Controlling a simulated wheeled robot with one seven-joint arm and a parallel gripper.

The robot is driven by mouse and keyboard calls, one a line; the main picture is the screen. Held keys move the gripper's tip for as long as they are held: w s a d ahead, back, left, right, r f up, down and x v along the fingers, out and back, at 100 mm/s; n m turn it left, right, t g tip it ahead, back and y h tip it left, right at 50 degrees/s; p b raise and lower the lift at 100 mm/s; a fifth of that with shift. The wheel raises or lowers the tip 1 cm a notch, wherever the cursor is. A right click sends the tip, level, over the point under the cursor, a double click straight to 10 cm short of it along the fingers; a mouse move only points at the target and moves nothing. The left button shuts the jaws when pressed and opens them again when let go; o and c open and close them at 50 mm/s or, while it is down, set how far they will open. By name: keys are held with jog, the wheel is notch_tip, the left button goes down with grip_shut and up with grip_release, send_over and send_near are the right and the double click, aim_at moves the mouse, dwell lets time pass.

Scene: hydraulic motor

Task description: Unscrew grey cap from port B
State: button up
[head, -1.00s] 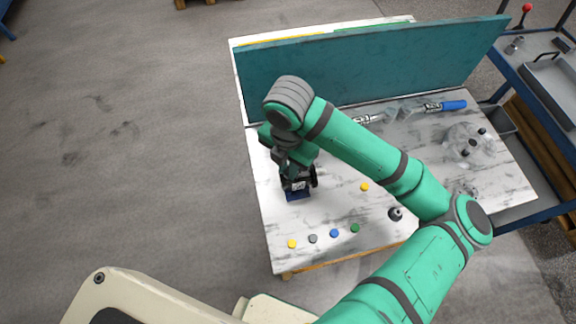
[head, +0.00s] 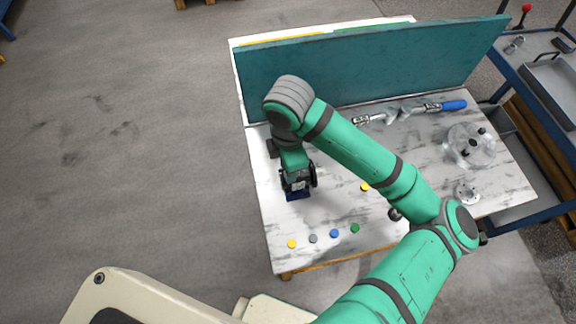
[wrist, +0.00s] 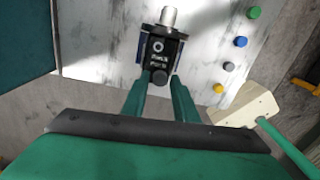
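The hydraulic motor (wrist: 152,60) is a dark block with a metal shaft, standing on a blue base (head: 298,196) at the table's left side. Its face carries port labels and an open round hole in the wrist view. A dark grey cap (wrist: 159,77) sits at the lower port, on the end nearest my gripper. My gripper (wrist: 159,82) is open, its two green fingers pointing at the motor with the cap between their tips. Gaps show beside the cap, and contact cannot be told. In the head view my arm hides the fingers and the cap.
Loose yellow (head: 292,244), grey (head: 313,239), blue (head: 334,233) and green (head: 355,228) caps lie along the front edge. Another yellow cap (head: 364,187) lies right of the motor. A teal panel (head: 370,62) stands behind. A round flange (head: 470,145) and blue-handled tool (head: 452,106) lie right.

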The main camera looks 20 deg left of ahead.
jog(key=m, duration=0.2)
jog(key=shift+m, duration=0.4)
grip_shut()
dwell(0.4)
jog(key=n, duration=0.5)
jog(key=shift+n, duration=0.4)
jog(key=n, duration=0.4)
jog(key=shift+r+n, duration=0.1)
jog(key=shift+n, duration=0.2)
